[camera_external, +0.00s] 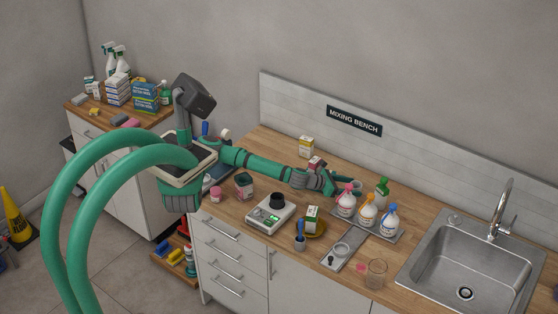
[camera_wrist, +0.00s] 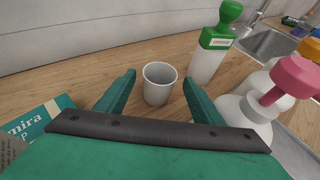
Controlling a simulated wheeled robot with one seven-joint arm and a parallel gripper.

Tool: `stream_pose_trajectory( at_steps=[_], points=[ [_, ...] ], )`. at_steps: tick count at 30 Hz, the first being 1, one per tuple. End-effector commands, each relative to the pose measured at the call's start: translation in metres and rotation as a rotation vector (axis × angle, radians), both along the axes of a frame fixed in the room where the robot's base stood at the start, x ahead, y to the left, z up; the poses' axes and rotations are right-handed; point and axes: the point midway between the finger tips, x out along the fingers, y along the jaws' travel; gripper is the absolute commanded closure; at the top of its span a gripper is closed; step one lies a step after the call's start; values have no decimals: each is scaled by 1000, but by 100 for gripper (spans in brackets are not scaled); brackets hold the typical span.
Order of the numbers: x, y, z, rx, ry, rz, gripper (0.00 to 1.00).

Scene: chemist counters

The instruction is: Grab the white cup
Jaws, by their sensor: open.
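The white cup (camera_wrist: 159,86) stands upright on the wooden counter, its open mouth showing in the wrist view. My gripper (camera_wrist: 159,77) is open, with one green finger to the left of the cup and one to the right. The cup is between the fingertips in the picture, with counter showing on both sides, so no finger visibly touches it. In the external view the cup (camera_external: 357,184) is small, just beyond my gripper (camera_external: 343,192), near the back of the mixing bench.
A white bottle with a green top (camera_wrist: 210,50) stands close right of the cup. A bottle with a pink top (camera_wrist: 262,100) is nearer on the right. A teal-and-white box (camera_wrist: 42,118) lies at the left. The sink (camera_external: 466,262) is farther right.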

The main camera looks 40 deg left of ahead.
Motion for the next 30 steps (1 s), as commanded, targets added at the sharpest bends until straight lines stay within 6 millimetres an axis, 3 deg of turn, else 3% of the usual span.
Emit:
stream_pose_trajectory(
  at_steps=[10,15,30],
  points=[
    [6,-3,-3,0,0,1,41],
    [5,-3,-3,-1,1,0,80],
    [5,-4,2,-1,-1,-1,80]
  ],
)
